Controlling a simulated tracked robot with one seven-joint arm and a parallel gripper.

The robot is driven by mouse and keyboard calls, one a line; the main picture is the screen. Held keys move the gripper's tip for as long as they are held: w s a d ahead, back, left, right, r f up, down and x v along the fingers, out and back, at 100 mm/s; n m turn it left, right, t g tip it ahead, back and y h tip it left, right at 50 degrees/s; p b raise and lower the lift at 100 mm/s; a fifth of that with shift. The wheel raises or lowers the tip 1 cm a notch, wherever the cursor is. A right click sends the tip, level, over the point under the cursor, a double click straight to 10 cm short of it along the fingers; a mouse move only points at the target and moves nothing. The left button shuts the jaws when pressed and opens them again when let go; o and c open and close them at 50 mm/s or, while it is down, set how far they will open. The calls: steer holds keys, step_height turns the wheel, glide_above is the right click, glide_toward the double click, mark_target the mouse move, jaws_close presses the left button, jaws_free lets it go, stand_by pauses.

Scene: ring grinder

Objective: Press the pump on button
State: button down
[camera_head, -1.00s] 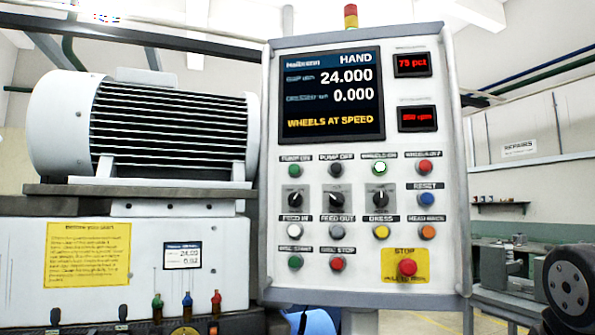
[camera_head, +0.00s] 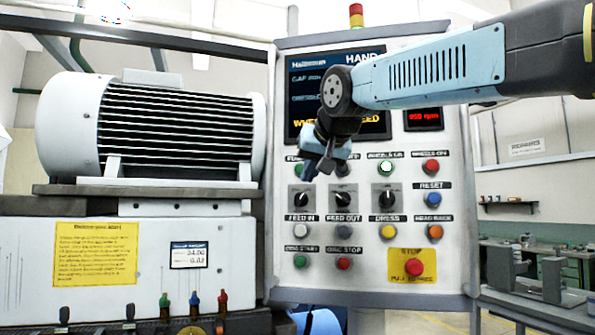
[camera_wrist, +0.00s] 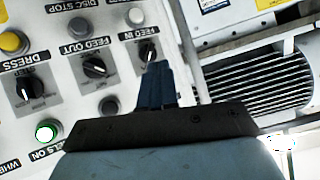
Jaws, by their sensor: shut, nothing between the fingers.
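The control panel (camera_head: 362,282) stands upright with its labelled buttons. The pump on button, a green one at the upper left of the button rows, is largely covered by my gripper in the head view; part of its label (camera_head: 291,157) shows. My gripper (camera_head: 309,176) is shut and empty, with its fingertips in front of that button's spot. I cannot tell whether they touch the panel. In the wrist view, the panel appears upside down and the gripper (camera_wrist: 158,68) hides the pump on button. The dark pump off button (camera_wrist: 108,105) shows beside the gripper.
Three selector knobs (camera_head: 343,196) sit just below the top button row. The red stop button (camera_head: 415,268) is at the lower right of the panel. A grey finned motor (camera_head: 170,125) stands close on the left. My arm covers part of the screen (camera_head: 300,90).

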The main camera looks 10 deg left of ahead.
mark_target(301, 165)
steer(key=shift+y, duration=0.4)
steer(key=a+r, duration=0.1)
steer(key=a, duration=0.2)
steer(key=a+r, duration=0.1)
steer(key=shift+s+a+r, duration=0.1)
steer(key=shift+a+r, duration=0.1)
steer(key=shift+r, duration=0.1)
steer(key=shift+w+d, duration=0.15)
steer(key=shift+w, duration=4.25)
steer(key=shift+w, duration=0.1)
steer(key=shift+w, duration=0.4)
steer(key=shift+w, duration=0.5)
steer(key=shift+s, duration=0.9)
